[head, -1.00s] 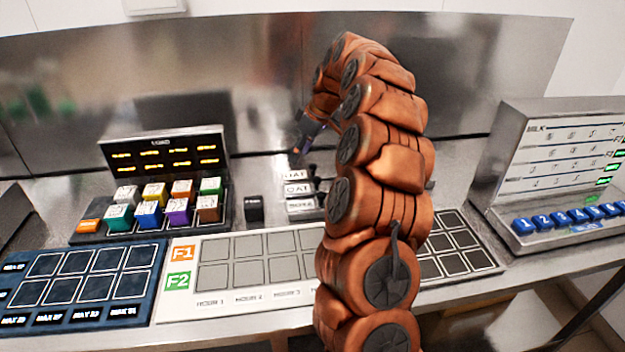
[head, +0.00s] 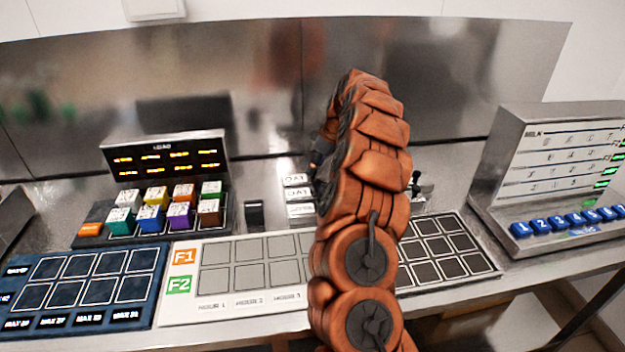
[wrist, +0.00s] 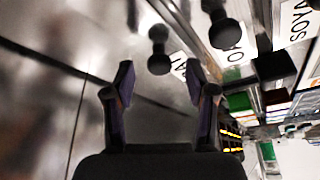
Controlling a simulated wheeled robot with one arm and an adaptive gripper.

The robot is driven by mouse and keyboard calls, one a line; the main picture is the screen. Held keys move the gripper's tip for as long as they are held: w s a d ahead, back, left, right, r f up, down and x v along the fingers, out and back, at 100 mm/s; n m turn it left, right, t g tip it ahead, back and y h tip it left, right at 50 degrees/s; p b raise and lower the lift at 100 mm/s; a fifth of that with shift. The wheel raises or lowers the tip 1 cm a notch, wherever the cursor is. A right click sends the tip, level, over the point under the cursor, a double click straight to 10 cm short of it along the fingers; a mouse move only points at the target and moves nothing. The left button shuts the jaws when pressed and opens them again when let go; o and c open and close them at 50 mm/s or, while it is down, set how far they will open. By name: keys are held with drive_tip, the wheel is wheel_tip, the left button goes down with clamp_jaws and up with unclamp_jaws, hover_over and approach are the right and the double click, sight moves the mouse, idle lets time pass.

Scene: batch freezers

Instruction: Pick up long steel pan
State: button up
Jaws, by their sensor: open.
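My gripper (wrist: 160,82) is open and empty in the wrist view, its two dark purple fingers apart. In the head view it is mostly hidden behind my copper arm. I cannot clearly make out a long steel pan in either view. White-labelled steel pieces (head: 298,196) marked OAT stand on the steel counter, left of my arm. In the wrist view, black knobs (wrist: 159,50) and a SOYA label (wrist: 297,20) show just beyond the fingertips and to their right. Nothing is between the fingers.
A rack of coloured cubes (head: 152,214) stands at the left under a lit display (head: 165,160). A white grid board (head: 235,305) and a blue board (head: 85,285) lie along the front. A steel console (head: 530,165) with blue buttons stands at the right. A steel wall (head: 230,75) closes the back.

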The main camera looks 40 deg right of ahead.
sight(313, 177)
drive_tip(key=shift+x, duration=1.35)
drive_tip(key=shift+w+r, duration=0.1)
clamp_jaws()
